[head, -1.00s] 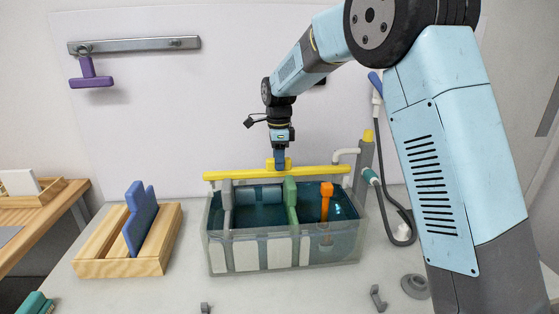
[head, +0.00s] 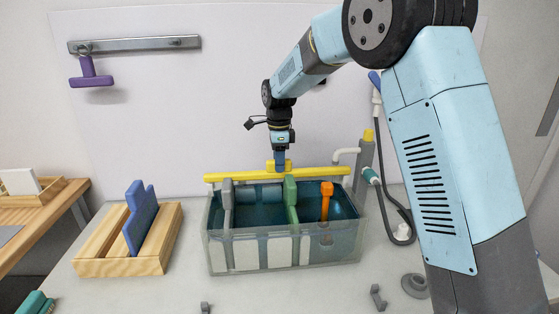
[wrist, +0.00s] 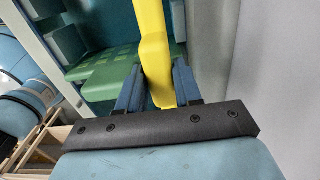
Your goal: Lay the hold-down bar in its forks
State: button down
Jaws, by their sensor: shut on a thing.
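The yellow hold-down bar (head: 235,175) is held roughly level above the rear edge of the clear tank (head: 345,247). My gripper (head: 279,163) points down and is shut on the raised grip at the bar's middle. In the wrist view, the yellow bar (wrist: 152,40) passes between the blue fingers of my gripper (wrist: 158,90). Two small grey fork-like brackets stand on the counter in front of the tank, one left bracket (head: 205,308) and one right bracket (head: 377,297). Both look empty. I cannot tell whether the bar touches anything beneath it.
The tank holds dark liquid, a green upright (head: 290,192) and an orange-topped piece (head: 327,189). A wooden rack (head: 120,262) with a blue plate (head: 141,220) stands left. A tap (head: 364,160) and hose stand right. The counter before the tank is mostly clear.

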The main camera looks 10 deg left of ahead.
jog(key=shift+f, duration=0.85)
dwell(0.4)
jog(key=c, duration=0.7)
grip_release()
jog(key=shift+r, duration=0.1)
jog(key=shift+r, duration=3.85)
jog(key=shift+r, duration=0.1)
